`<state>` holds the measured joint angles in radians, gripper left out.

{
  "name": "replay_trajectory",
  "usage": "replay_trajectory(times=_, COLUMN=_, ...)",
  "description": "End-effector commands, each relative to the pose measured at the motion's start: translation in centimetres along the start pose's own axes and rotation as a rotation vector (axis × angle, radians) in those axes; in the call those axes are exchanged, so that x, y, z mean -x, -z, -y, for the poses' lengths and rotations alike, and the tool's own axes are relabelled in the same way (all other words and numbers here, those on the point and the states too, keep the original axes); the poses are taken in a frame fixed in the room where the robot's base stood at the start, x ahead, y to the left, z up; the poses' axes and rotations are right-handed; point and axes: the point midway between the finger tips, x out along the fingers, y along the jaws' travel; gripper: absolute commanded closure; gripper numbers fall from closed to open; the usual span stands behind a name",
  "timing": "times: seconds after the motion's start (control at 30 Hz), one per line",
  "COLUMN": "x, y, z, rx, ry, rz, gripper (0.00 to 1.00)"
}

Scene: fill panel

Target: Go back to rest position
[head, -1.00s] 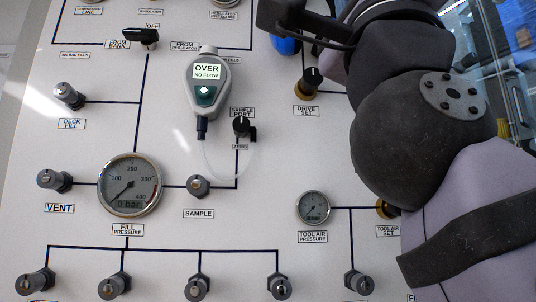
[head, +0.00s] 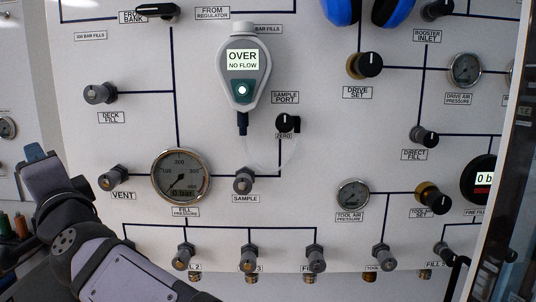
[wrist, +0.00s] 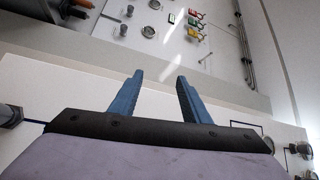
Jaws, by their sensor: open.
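My gripper (wrist: 158,88) is open and empty in the wrist view, its two blue fingers apart with nothing between them. In the head view my gripper (head: 36,156) is at the left edge, beside the VENT knob (head: 112,178) and apart from it. My arm comes up from the bottom left. The white fill panel (head: 330,145) faces me, and my arm covers part of its lower left corner.
A gas analyser (head: 243,70) reading OVER, NO FLOW hangs on the panel. The fill pressure gauge (head: 181,177), the sample knob (head: 243,181) and several lower valves stick out. Blue ear defenders (head: 393,10) hang at the top. The space before the panel's middle is clear.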

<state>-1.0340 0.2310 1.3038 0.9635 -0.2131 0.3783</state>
Motion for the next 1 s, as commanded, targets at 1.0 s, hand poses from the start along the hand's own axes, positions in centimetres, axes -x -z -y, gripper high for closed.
replay_trajectory(times=1.0, x=42.4, y=16.6, z=-31.6, rx=0.538, ry=-1.516, rz=0.719, gripper=0.57)
